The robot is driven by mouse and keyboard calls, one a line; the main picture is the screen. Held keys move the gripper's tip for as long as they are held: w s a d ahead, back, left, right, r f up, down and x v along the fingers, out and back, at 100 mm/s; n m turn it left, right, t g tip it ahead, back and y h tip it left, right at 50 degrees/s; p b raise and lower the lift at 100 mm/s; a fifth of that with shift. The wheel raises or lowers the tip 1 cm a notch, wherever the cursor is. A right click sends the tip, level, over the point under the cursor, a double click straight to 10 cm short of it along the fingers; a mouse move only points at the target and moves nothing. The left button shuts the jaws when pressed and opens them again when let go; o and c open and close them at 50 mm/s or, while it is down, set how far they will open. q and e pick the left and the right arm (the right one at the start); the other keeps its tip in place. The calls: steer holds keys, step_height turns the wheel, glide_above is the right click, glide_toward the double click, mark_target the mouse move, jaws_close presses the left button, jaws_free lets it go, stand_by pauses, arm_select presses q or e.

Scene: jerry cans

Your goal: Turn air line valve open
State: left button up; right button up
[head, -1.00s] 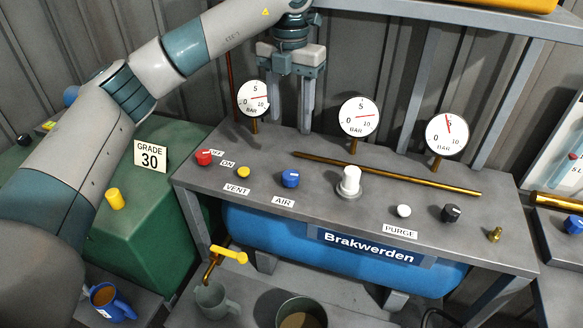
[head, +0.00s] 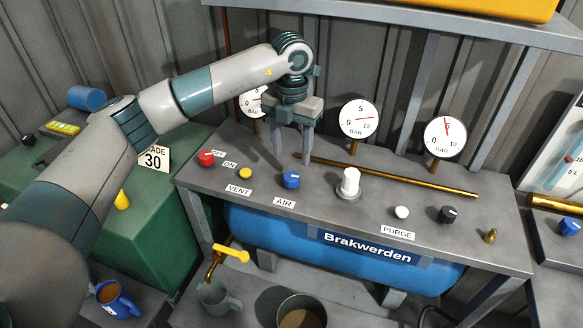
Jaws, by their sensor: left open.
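The air line valve is a blue knob (head: 291,179) on the grey panel top (head: 360,205), just above the AIR label (head: 284,203) in the head view. My left gripper (head: 292,164) points down with its two fingers apart and nothing between them. Its fingertips show just behind the blue knob; they do not enclose it, and their height above the panel is hard to tell. My right gripper is not in view.
A white knob (head: 348,184) and a brass rod (head: 400,178) lie to the right of the gripper. A yellow button (head: 246,173) and a red knob (head: 206,158) are to the left. Gauges (head: 358,118) stand behind. A shelf (head: 400,14) crosses above.

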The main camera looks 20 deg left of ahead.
mark_target(291, 175)
arm_select(q)
step_height(291, 175, down, 6)
steer(key=shift+f+p, duration=0.15)
steer(key=shift+p, duration=0.75)
steer(key=shift+f, duration=0.75)
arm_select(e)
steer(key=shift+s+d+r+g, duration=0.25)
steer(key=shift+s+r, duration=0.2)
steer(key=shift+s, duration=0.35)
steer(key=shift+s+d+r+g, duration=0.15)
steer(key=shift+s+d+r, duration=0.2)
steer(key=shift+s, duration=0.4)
